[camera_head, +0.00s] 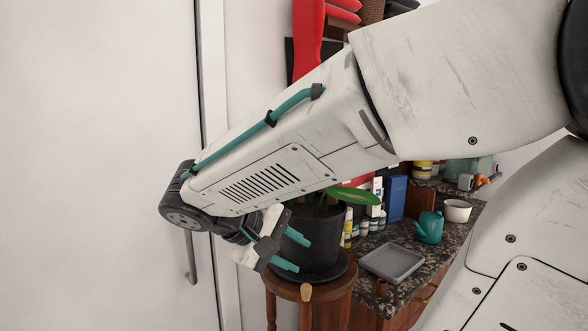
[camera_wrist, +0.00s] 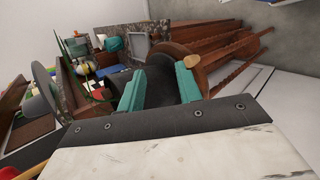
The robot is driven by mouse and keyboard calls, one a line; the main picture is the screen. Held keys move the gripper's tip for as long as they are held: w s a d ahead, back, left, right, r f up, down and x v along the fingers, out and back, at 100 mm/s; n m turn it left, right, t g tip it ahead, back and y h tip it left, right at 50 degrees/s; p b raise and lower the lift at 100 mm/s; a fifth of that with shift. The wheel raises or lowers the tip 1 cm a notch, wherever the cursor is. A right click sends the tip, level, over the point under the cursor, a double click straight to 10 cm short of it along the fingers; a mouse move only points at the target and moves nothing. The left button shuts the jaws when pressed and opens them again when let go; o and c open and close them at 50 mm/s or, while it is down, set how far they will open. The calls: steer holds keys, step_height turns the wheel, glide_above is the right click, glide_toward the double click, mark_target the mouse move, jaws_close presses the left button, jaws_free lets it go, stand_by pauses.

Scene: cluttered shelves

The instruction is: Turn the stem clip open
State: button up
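A potted plant in a dark pot (camera_head: 322,240) stands on a round wooden stool (camera_head: 318,295). One long green leaf (camera_head: 352,195) shows past my arm; the rest of the plant is mostly hidden behind the arm. My gripper (camera_head: 292,251) has two teal fingers, spread apart, in front of the pot in the head view. In the wrist view, my gripper (camera_wrist: 160,84) is open, with the dark pot (camera_wrist: 162,90) behind the gap and nothing seen held. I cannot make out a stem clip in either view.
A speckled counter (camera_head: 426,262) beside the stool carries a grey tray (camera_head: 392,262), a teal watering can (camera_head: 430,228), a white bowl (camera_head: 457,210), a blue book (camera_head: 396,198) and several bottles. A white door with a handle (camera_head: 190,258) is at the left.

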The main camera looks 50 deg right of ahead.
steer(key=w+d+r+h, duration=0.7)
steer(key=w+r+h, duration=0.3)
steer(key=w, duration=0.2)
steer(key=shift+m, duration=0.4)
steer(key=x, duration=0.7)
steer(key=shift+s+d, duration=0.2)
steer(key=shift+g, duration=0.3)
jaws_close()
